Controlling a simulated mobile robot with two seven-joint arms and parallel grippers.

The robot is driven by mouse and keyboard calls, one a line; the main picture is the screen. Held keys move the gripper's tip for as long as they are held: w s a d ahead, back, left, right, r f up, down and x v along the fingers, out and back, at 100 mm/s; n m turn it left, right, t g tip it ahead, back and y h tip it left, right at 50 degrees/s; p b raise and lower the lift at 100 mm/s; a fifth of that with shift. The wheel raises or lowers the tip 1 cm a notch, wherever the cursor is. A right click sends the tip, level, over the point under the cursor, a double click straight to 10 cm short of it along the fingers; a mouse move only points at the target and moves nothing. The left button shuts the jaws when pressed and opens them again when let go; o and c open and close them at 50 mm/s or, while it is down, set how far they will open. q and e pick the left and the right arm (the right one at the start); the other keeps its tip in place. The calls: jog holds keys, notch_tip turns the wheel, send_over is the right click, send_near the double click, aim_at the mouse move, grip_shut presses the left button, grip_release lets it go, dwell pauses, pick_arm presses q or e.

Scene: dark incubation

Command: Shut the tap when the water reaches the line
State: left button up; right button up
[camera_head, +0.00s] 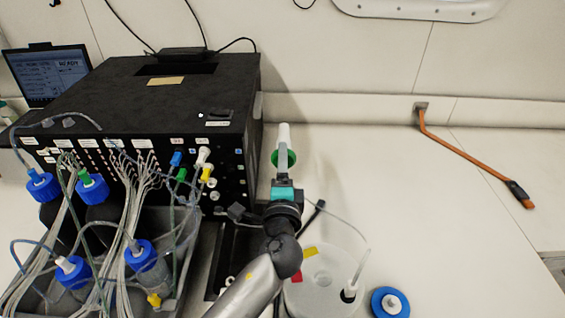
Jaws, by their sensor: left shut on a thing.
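My left gripper (283,168) reaches up from the bottom centre, past a teal band at its wrist. It is shut on a white upright piece with a green disc (293,157), beside the black box. I cannot tell whether this piece is the tap. A pale translucent round container (325,280) stands right of my arm, with red and yellow tape marks and a thin tube at its right side. My arm hides part of it. I cannot make out a water level or a line. My right gripper is not in view.
A large black instrument box (150,95) with coloured connectors fills the left. In front, a grey tray (190,270) holds blue-capped bottles and many tubes. A blue cap (390,303) lies at the bottom. An orange bar (465,155) juts from the wall.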

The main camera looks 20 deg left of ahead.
pick_arm(q)
jog(key=o, duration=1.4)
jog(key=shift+s, duration=0.1)
jog(key=shift+b+v, duration=0.6)
jog(key=shift+v, duration=3.1)
